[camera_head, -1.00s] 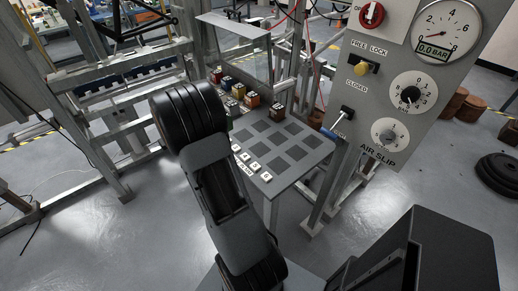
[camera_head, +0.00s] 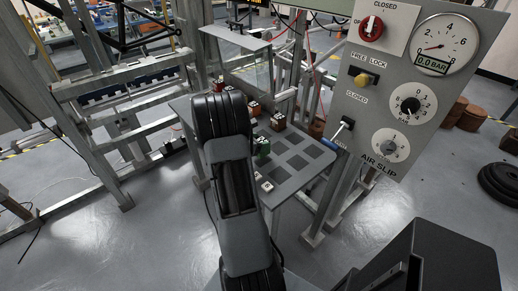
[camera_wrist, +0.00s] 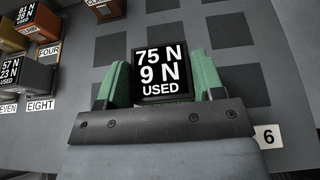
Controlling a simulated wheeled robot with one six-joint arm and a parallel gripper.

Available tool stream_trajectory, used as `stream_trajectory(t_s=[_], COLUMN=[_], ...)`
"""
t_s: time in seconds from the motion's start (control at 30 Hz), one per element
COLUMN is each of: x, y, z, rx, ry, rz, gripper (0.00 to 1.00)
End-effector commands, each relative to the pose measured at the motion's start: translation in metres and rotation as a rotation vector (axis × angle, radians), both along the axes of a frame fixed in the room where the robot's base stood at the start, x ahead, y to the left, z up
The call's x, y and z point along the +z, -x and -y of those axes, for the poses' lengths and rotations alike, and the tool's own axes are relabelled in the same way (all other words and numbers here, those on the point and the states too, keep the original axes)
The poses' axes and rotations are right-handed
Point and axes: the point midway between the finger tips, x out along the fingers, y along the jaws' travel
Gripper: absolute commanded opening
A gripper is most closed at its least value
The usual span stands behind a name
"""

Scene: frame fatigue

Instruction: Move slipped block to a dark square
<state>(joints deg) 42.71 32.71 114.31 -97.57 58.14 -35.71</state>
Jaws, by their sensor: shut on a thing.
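The block (camera_wrist: 160,72) has a black top reading 75 N, 9 N, USED. In the wrist view it sits between the green fingers of my gripper (camera_wrist: 158,84), which is shut on it. In the head view the green fingers of my gripper (camera_head: 262,147) show over the grey table, with the block mostly hidden. Dark squares lie on the table: one left of the block (camera_wrist: 112,49), one beyond it to the right (camera_wrist: 215,31), and one beside the right finger (camera_wrist: 248,85). I cannot tell whether the block touches the table.
Other labelled blocks stand at left (camera_wrist: 32,82) in the wrist view, near EIGHT and FOUR labels. An orange-brown block (camera_head: 278,121) stands at the table's back. A number 6 tile (camera_wrist: 268,137) lies right of my gripper. The control panel (camera_head: 400,90) rises right of the table.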

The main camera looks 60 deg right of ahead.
Motion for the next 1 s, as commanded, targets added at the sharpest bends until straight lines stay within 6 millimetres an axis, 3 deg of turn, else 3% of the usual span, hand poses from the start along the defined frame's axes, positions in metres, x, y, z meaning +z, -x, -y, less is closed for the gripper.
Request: stream_trajectory(t_s=[0.23,0.73,0.77,1.0], x=[-0.028,-0.037,-0.036,-0.035], y=[0.001,0.001,0.001,0.001], z=[0.001,0.001,0.001,0.001], rx=[-0.001,-0.001,-0.001,-0.001], ry=[0.000,0.001,-0.001,-0.001], rz=[-0.001,0.000,0.001,0.000], gripper=[0.28,0.28,0.63,0.86])
